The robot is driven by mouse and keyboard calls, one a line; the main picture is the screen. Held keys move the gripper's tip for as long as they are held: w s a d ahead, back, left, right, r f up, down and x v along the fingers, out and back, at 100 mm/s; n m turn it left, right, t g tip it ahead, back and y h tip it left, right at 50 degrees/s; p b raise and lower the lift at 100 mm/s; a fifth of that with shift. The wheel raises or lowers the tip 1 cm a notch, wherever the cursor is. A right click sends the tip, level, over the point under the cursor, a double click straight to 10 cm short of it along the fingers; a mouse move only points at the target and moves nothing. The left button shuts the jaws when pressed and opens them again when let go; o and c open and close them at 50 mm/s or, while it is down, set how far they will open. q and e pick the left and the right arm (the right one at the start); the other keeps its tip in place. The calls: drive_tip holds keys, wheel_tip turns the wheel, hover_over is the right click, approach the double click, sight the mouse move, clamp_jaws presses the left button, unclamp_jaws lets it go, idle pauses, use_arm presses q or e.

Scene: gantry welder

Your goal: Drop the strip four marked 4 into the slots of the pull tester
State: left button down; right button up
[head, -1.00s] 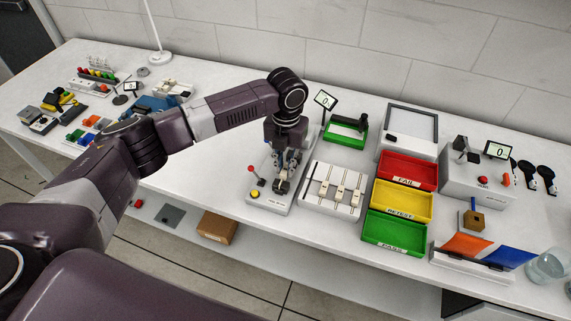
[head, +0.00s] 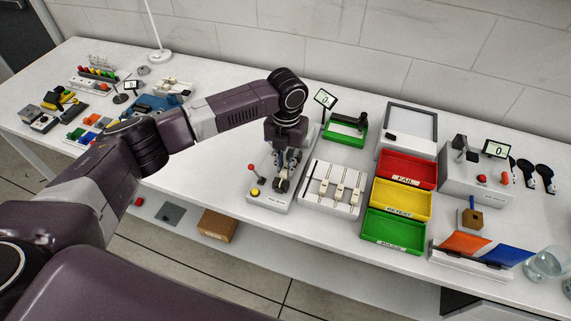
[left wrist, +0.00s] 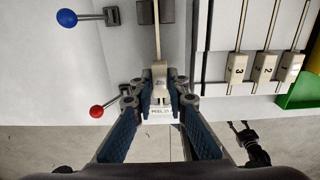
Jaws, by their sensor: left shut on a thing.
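My left gripper (head: 282,184) points down over the white tester base (head: 254,203) in the head view. In the left wrist view my left gripper (left wrist: 160,82) is shut on the pale end tab of a thin strip (left wrist: 157,48). The strip runs away from the fingers and its far part lies between two dark blocks (left wrist: 168,12) of the tester. Whether it is seated in the slots or just above them I cannot tell. Its number is not readable. A label starting "PEEL" (left wrist: 160,112) shows below the fingertips. My right gripper is not in view.
A white rack (head: 313,202) right of the tester holds strips, with 3, 2 and 1 readable in the wrist view. A red-knobbed lever (left wrist: 97,111) and a blue-knobbed lever (left wrist: 68,18) stand left of the gripper. Red, yellow (head: 402,200) and green bins lie further right.

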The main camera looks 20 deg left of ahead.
use_arm(q)
drive_tip(key=c, duration=1.8)
unclamp_jaws()
wheel_tip(320, 180, up, 12)
